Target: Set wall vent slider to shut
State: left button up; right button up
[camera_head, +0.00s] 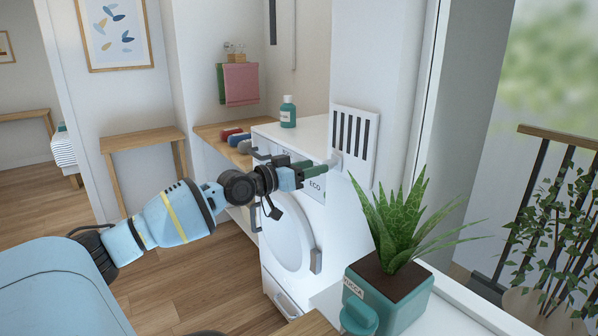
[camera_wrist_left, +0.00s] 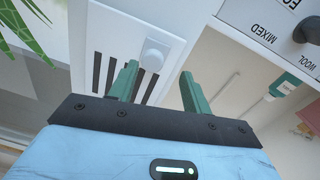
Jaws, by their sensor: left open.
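The white wall vent (camera_head: 367,152) with tall dark slots is on the white wall right of the washing machine. Its slots show dark. The slider's pale knob (camera_head: 335,161) sits low on the vent's left side. In the left wrist view the white knob (camera_wrist_left: 154,54) stands out from the vent plate (camera_wrist_left: 116,58), beside the slots. My left gripper (camera_head: 318,170) is open, its green fingers pointing at the knob. In the left wrist view the knob appears just beyond the gap between the fingertips (camera_wrist_left: 160,69), nearer the left finger; contact cannot be told. My right gripper is not in view.
A potted yucca (camera_head: 398,215) stands in front of the vent, to the right of my left gripper. The washing machine (camera_head: 290,235) is below and behind the gripper, with a green bottle (camera_head: 288,112) on top. A wooden shelf (camera_head: 217,130) is farther back.

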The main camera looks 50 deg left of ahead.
aim_at(331, 165)
pick_arm(q)
jog(key=shift+s+a, duration=0.15)
jog(key=shift+s, duration=1.5)
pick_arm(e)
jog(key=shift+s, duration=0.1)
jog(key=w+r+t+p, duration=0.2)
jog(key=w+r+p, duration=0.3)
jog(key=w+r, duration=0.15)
pick_arm(q)
jog(key=shift+w+d+b, duration=0.3)
jog(key=shift+w+b, duration=0.4)
jog(key=shift+w, duration=0.3)
jog(key=shift+w+d+b, duration=0.25)
jog(key=shift+w+b, duration=0.5)
jog(key=shift+w, duration=0.25)
jog(key=shift+w+d+b, duration=0.3)
jog(key=shift+w+b, duration=0.4)
jog(key=shift+w, duration=0.3)
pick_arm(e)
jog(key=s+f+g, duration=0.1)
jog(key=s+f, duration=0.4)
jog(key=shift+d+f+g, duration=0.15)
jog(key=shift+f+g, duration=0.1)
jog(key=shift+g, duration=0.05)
